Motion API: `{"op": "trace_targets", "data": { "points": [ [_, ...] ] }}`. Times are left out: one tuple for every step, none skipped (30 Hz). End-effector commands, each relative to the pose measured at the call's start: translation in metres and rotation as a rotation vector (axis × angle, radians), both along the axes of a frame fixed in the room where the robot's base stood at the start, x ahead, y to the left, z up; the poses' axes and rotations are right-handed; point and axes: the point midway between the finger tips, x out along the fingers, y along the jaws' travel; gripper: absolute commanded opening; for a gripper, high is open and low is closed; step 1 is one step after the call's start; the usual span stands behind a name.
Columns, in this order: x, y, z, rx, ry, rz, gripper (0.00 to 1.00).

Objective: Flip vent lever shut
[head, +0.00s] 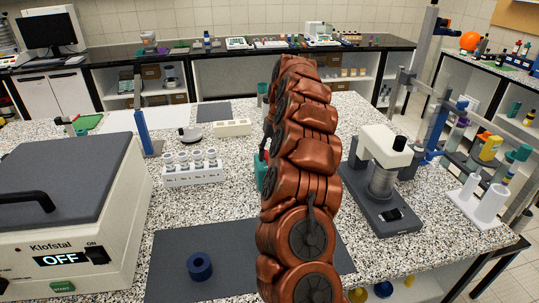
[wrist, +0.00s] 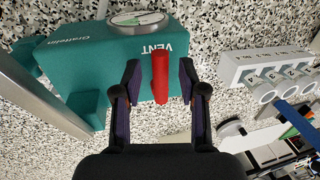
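The red vent lever (wrist: 160,82) sticks out from a teal box (wrist: 85,55) beside the word VENT in the wrist view. The box also carries the word Graffelin and a round gauge (wrist: 140,18). My gripper (wrist: 159,72) is open, with one dark finger on each side of the lever. Small gaps show between the fingers and the lever. In the head view my arm hides most of the teal box (head: 261,178), and my gripper is not visible there.
A white rack of several jars (head: 193,172) stands left of my arm. A grey-lidded Klofstal machine (head: 75,190), its display reading OFF, is at far left. A white device on a dark base (head: 385,190) stands right. A blue ring (head: 199,266) lies on a dark mat (head: 165,262).

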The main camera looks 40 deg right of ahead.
Motion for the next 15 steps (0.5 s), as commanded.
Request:
{"op": "trace_targets", "data": {
  "points": [
    [0.0, 0.0, 0.0, 0.0, 0.0, 0.0, 0.43],
    [0.0, 0.0, 0.0, 0.0, 0.001, 0.0, 0.43],
    [0.0, 0.0, 0.0, 0.0, 0.001, 0.0, 0.43],
    [0.0, 0.0, 0.0, 0.0, 0.001, 0.0, 0.43],
    [0.0, 0.0, 0.0, 0.0, 0.001, 0.0, 0.43],
    [0.0, 0.0, -0.001, 0.0, 0.001, 0.0, 0.43],
    [0.0, 0.0, 0.0, 0.0, 0.001, 0.0, 0.43],
    [0.0, 0.0, 0.0, 0.0, 0.001, 0.0, 0.43],
    [0.0, 0.0, 0.001, 0.0, 0.001, -0.001, 0.43],
    [0.0, 0.0, 0.002, 0.0, 0.001, -0.001, 0.43],
    [0.0, -0.001, 0.003, 0.0, 0.001, -0.001, 0.43],
    [0.0, -0.001, 0.006, 0.0, 0.001, -0.001, 0.43],
    [-0.001, -0.002, 0.009, 0.0, 0.001, -0.001, 0.43],
    [-0.001, -0.002, 0.012, 0.0, 0.001, -0.001, 0.43],
    [-0.001, -0.003, 0.017, 0.0, 0.001, -0.001, 0.43]
  ]
}}
